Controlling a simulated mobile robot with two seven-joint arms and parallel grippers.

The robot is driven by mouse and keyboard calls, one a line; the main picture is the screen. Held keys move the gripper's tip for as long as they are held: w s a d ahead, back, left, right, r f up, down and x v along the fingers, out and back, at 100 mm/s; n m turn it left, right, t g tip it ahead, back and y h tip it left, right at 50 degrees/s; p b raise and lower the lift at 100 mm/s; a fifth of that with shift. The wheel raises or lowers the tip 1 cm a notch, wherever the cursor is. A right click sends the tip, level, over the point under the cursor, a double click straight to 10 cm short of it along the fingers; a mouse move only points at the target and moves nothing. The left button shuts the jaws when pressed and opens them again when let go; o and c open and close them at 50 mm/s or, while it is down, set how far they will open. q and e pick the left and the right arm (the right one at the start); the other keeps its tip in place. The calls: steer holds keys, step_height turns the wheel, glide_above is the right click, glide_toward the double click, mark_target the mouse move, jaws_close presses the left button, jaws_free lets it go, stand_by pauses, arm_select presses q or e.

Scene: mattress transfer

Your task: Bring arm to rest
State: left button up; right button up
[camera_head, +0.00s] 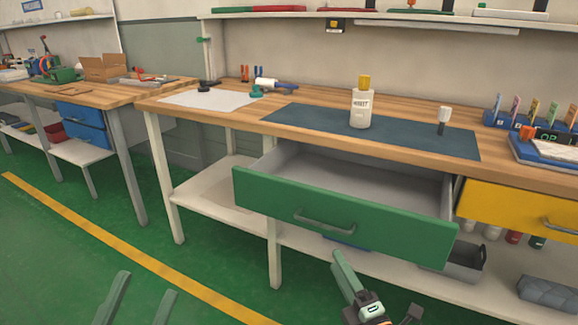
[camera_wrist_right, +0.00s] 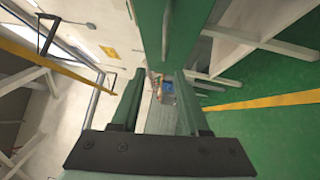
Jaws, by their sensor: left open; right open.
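My left gripper (camera_head: 148,283) is at the bottom left of the head view, over the green floor, with its two fingers apart and nothing between them. My right gripper (camera_head: 378,284) is at the bottom centre, in front of and below the open green drawer (camera_head: 340,217). Its fingers are apart and empty. In the right wrist view, the two fingers of the right gripper (camera_wrist_right: 160,76) are spread, with a green panel (camera_wrist_right: 183,30) beyond them. I cannot tell whether the right gripper touches the drawer. Most of both arms is out of view.
The workbench (camera_head: 228,133) holds a white bottle with a yellow cap (camera_head: 361,108) on a dark mat (camera_head: 300,122). A yellow drawer (camera_head: 510,208) is at the right. A second bench (camera_head: 110,96) stands at the left. The floor (camera_head: 60,260) at left is clear.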

steer(key=s+a+r+m+t+y+p, duration=0.25)
steer(key=s+r+m+y, duration=0.7)
steer(key=s+r, duration=1.05)
arm_select(q)
steer(key=w+a+f+n+g+y+p, duration=0.2)
steer(key=w+f+n+g+y+p, duration=0.2)
steer(key=w+f+n+y+p, duration=0.45)
arm_select(e)
steer(key=w+d+f+m+g+h+p, duration=0.3)
steer(key=w+f+m+g+h, duration=0.1)
steer(key=w+f+m+h, duration=0.35)
arm_select(q)
steer(key=s+a+f+n+g+y+p, duration=0.2)
steer(key=s+f+g+y+p, duration=0.1)
steer(key=s+f+g+p, duration=0.6)
step_height(320, 180, down, 3)
steer(key=s+p, duration=0.2)
steer(key=p, duration=0.1)
steer(key=shift+s+y, duration=0.25)
steer(key=shift+y, duration=0.1)
arm_select(e)
steer(key=s+d+f+m+g+h, duration=0.1)
steer(key=s+f+g+h, duration=0.3)
steer(key=s+f+g, duration=0.4)
step_height(320, 180, down, 6)
steer(key=s+m, duration=0.1)
steer(key=s, duration=0.1)
steer(key=shift+s+d+m+h, duration=0.25)
steer(key=shift+s+m+h, duration=0.05)
steer(key=shift+s, duration=0.05)
